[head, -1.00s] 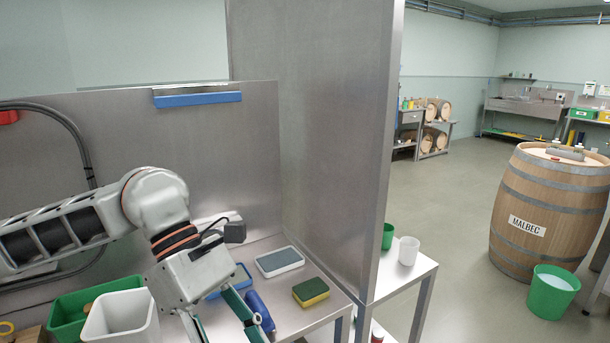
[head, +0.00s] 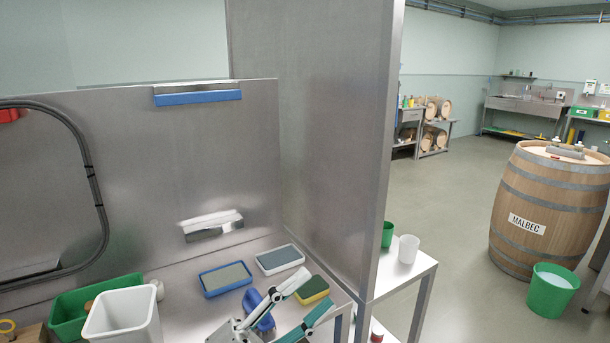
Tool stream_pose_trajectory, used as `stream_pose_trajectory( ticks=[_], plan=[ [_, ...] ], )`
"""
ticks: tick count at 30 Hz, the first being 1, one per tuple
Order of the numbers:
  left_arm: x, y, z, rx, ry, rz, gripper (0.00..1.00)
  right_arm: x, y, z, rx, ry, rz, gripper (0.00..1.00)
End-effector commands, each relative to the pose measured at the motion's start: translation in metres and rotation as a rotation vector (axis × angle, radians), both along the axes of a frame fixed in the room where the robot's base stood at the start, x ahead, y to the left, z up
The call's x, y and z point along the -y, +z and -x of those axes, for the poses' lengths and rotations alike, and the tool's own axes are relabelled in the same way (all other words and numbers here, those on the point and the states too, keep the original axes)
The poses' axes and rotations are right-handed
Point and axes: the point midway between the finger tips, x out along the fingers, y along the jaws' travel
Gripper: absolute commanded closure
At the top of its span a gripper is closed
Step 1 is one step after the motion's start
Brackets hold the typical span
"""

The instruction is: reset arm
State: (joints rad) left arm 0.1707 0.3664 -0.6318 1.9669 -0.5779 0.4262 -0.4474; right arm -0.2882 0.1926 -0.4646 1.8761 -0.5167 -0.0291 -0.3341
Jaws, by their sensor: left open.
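My left gripper (head: 312,292) shows at the bottom centre of the head view, over the front of the steel table. Its two fingers are spread apart and point up and to the right. A blue object (head: 256,306) stands just behind and beside the fingers, partly hidden; I cannot tell whether they touch it. Most of the left arm is below the picture. My right gripper does not show.
A yellow-green sponge (head: 313,290), a blue-rimmed tray (head: 226,279) and a grey-white pad (head: 280,260) lie near the gripper. A white bin (head: 122,316) and green crate (head: 66,316) stand left. A tall steel partition (head: 320,130) rises at the right.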

Motion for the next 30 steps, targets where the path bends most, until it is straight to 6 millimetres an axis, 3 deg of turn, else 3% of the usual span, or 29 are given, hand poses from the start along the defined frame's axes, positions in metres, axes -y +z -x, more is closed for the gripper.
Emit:
stream_pose_trajectory(
  ticks=[3,8,13,18,21,24,30],
  plan=[
    [-0.034,-0.062,-0.022,-0.296,0.117,0.091,0.54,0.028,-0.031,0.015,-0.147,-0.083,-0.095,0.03],
    [-0.084,-0.160,-0.027,-0.674,0.271,0.199,0.54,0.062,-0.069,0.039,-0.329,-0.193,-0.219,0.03],
    [-0.132,-0.264,0.003,-1.023,0.423,0.293,0.54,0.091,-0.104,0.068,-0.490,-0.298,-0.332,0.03],
    [-0.173,-0.351,0.058,-1.316,0.560,0.371,0.54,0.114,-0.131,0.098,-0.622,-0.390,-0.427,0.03],
    [-0.189,-0.386,0.089,-1.440,0.622,0.403,0.54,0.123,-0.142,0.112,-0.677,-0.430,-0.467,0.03],
    [-0.199,-0.407,0.112,-1.520,0.663,0.426,0.54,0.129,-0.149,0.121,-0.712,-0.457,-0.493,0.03],
    [-0.206,-0.421,0.128,-1.574,0.692,0.441,0.54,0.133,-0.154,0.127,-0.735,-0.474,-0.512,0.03]
  ],
)
